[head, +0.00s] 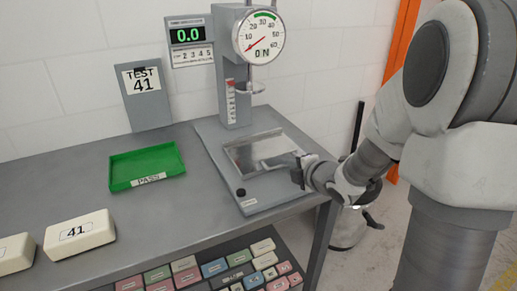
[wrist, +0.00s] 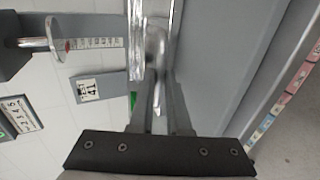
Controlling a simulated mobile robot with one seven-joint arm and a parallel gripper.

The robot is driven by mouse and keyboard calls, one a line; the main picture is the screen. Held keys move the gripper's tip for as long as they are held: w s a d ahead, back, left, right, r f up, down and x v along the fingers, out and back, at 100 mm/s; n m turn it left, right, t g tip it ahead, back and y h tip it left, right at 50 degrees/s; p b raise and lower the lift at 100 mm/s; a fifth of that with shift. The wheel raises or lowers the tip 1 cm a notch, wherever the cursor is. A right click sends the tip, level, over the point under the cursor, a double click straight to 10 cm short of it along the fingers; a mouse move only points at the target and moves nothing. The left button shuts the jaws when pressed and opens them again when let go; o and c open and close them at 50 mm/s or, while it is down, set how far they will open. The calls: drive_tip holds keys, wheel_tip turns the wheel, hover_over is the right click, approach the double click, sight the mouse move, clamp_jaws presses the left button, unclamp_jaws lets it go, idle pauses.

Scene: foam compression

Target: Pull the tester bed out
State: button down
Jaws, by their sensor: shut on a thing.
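The foam tester (head: 234,100) stands at the back of the bench, with a round dial (head: 259,37) marked N above a small round press plate (head: 251,88). The tester bed (head: 255,150) is a shiny metal plate low on the tester's grey base. My gripper (head: 294,172) is at the bed's front right side and shut on its handle. In the wrist view the fingers (wrist: 158,85) close at the shiny handle (wrist: 157,45), which they partly hide. The press plate also shows in the wrist view (wrist: 57,40). The bed is empty.
A green PASS tray (head: 146,166) and a foam block labelled 41 (head: 79,234) lie left, with another block (head: 14,253) at the edge. A TEST 41 sign (head: 145,95) and a display reading 0.0 (head: 188,36) stand behind. A bin (head: 350,225) stands right of the bench.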

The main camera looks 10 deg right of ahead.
drive_tip(key=s+d, duration=0.2)
drive_tip(key=s, duration=0.5)
drive_tip(key=shift+d, duration=0.25)
drive_tip(key=c, duration=0.7)
unclamp_jaws()
